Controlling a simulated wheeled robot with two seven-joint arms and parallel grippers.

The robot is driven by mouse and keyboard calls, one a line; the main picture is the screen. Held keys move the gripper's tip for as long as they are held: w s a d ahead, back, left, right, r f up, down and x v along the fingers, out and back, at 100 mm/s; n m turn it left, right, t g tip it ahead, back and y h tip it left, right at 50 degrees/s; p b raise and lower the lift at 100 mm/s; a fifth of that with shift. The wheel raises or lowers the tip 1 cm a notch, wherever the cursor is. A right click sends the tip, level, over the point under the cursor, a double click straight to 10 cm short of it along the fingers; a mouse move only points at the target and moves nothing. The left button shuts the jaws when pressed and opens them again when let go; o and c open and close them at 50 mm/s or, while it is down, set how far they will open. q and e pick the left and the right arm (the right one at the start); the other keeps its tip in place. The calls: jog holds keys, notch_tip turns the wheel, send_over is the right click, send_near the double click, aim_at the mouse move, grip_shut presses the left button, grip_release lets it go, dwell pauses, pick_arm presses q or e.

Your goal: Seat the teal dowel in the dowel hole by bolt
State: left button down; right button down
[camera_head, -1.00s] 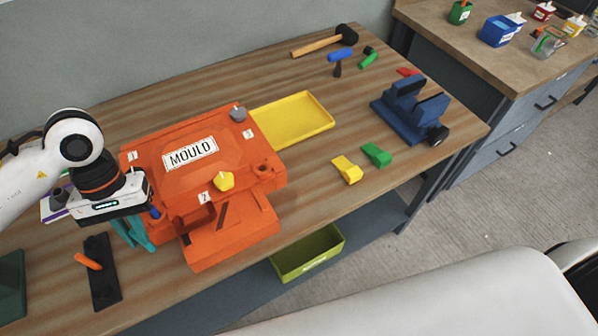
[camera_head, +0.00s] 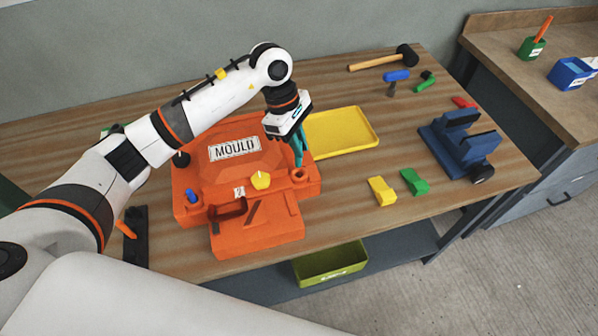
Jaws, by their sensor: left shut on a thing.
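The orange mould (camera_head: 222,170) lies on the bench with a white MOULD label on top. My left gripper (camera_head: 299,151) is over its right side, fingers pointing down. It is shut on the teal dowel, which I cannot clearly tell apart from the teal fingers. The tips are just above or at a round orange hole (camera_head: 299,175) at the front right corner; I cannot tell whether they touch. A yellow knob (camera_head: 261,180) stands left of that hole. A blue peg (camera_head: 192,197) is at the front left corner. The mould's back right corner is hidden behind the gripper. My right gripper is out of view.
A yellow tray (camera_head: 368,142) lies right of the mould. Yellow (camera_head: 382,191) and green (camera_head: 414,182) blocks lie in front of it. A blue vice-like fixture (camera_head: 447,148), a mallet (camera_head: 380,62) and small tools are further right. A green bin (camera_head: 330,263) is below.

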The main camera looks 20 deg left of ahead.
aim_at(299, 167)
pick_arm(q)
notch_tip(299, 167, down, 8)
jog(key=b, duration=0.3)
jog(key=shift+r, duration=0.15)
jog(key=shift+f, duration=0.2)
jog(key=c, duration=1.4)
grip_release()
jog(key=shift+c, duration=0.2)
